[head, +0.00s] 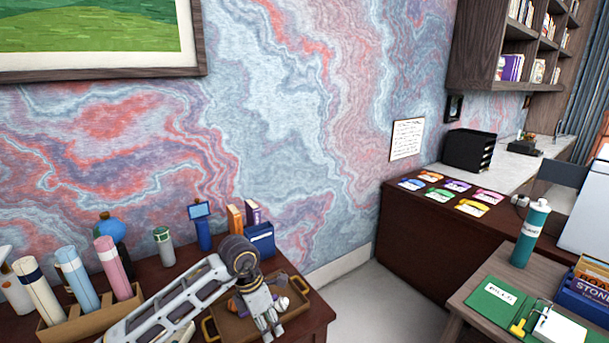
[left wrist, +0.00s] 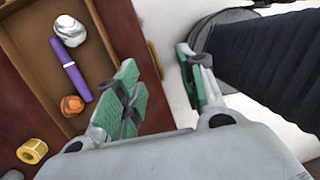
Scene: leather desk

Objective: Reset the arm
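My left arm reaches in from the lower left in the head view, with my left gripper (head: 266,318) pointing down over the brown tray (head: 296,287). In the left wrist view my left gripper (left wrist: 166,92) has its green-padded fingers spread apart with nothing between them. There the tray (left wrist: 122,32) lies to the left of the fingers. It holds a crumpled white ball (left wrist: 70,31), a purple marker (left wrist: 70,69) and a crumpled orange ball (left wrist: 72,105). The arm and gripper hide part of the tray in the head view. My right gripper is not in view.
A wooden holder (head: 75,322) with several rolled tubes stands left of the arm. A teal bottle (head: 530,233) is on the right-hand table.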

